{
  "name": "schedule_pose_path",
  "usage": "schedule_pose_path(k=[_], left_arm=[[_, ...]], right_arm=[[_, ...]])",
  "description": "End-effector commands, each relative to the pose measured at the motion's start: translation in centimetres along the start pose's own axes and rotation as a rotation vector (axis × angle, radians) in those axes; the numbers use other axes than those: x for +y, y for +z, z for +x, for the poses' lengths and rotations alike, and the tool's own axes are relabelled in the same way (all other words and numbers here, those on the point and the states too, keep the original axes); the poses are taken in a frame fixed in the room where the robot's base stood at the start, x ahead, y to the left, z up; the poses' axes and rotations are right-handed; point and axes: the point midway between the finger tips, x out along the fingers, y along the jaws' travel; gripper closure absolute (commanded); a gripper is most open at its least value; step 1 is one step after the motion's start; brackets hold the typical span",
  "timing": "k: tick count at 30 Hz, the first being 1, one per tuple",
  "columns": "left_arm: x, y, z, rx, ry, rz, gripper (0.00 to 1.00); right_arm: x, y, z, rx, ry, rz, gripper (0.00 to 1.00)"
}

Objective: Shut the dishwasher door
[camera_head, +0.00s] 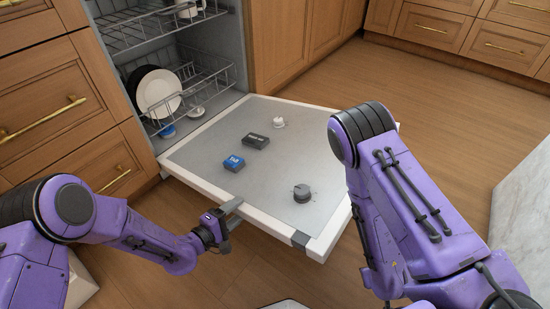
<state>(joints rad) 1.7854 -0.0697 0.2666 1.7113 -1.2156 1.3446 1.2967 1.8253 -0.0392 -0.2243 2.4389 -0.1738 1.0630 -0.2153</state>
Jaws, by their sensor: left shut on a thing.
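The dishwasher door (209,151) is folded down open and lies about level, its grey inner side up and its white rim showing. It joins the dishwasher (190,60), whose inside is open to view. My left gripper (231,208) is at the door's near left edge and is shut on the rim there. My right arm reaches over the door's right side and hides part of it; the right gripper is out of the picture.
Plates (160,92) stand in the lower rack (215,82). Wooden cabinets flank the dishwasher. Floor (420,110) beyond the door is clear.

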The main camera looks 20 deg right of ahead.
Motion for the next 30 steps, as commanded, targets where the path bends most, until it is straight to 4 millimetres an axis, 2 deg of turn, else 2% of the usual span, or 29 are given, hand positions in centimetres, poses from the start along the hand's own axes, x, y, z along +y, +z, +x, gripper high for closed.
schedule_pose_path(k=[1,9,22,30], left_arm=[[0.9,-0.4,-0.2,0.008,0.005,-0.007,0.76],[2.7,-0.5,-0.6,0.001,0.006,-0.047,0.76],[3.0,-0.5,-0.6,-0.003,0.006,-0.058,0.76],[5.0,-0.7,-0.9,-0.01,0.007,-0.095,0.76]], right_arm=[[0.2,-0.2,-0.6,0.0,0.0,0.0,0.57],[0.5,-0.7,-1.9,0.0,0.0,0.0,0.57],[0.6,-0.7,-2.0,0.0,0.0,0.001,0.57],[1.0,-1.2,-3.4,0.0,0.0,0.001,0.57]])
